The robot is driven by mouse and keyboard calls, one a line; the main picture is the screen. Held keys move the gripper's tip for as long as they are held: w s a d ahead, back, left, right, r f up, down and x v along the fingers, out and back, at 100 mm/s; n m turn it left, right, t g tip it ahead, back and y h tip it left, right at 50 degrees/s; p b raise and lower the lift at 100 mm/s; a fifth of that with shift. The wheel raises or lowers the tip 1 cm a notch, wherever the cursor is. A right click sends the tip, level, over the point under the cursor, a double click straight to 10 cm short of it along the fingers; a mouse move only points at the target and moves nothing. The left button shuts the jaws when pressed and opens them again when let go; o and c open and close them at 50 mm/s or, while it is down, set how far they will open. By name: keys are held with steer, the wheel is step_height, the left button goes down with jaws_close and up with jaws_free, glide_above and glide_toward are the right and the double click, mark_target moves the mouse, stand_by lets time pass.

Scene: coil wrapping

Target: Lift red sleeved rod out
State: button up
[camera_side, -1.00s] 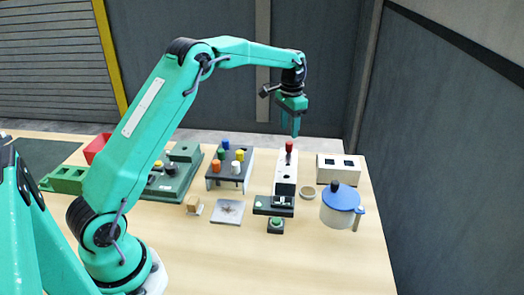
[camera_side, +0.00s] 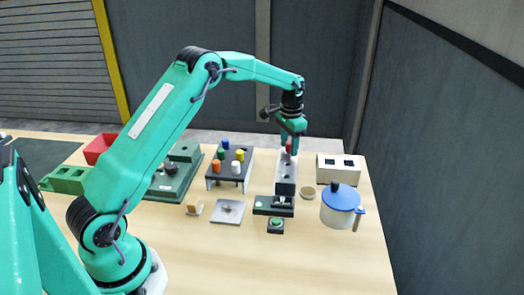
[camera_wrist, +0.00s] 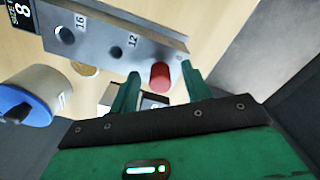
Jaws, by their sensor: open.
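The red sleeved rod (camera_side: 288,148) stands upright at the far end of a long grey block. My gripper (camera_side: 291,151) points down at the sleeve from above and is open. In the wrist view its fingertips (camera_wrist: 163,77) stand on either side of the sleeve, with a gap visible at the left. The grey block (camera_side: 285,180) also shows in the wrist view (camera_wrist: 90,30), with holes marked 16 and 12. The rod's lower part is hidden.
A white pot with a blue lid (camera_side: 341,205) stands right of the block. A white box with dark openings (camera_side: 339,168) is behind it. A rack with coloured pegs (camera_side: 229,168) stands to the left. The front table is clear.

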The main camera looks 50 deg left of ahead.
steer(key=shift+f, duration=0.15)
stand_by(0.3)
jaws_close()
steer(key=shift+r, duration=5.05)
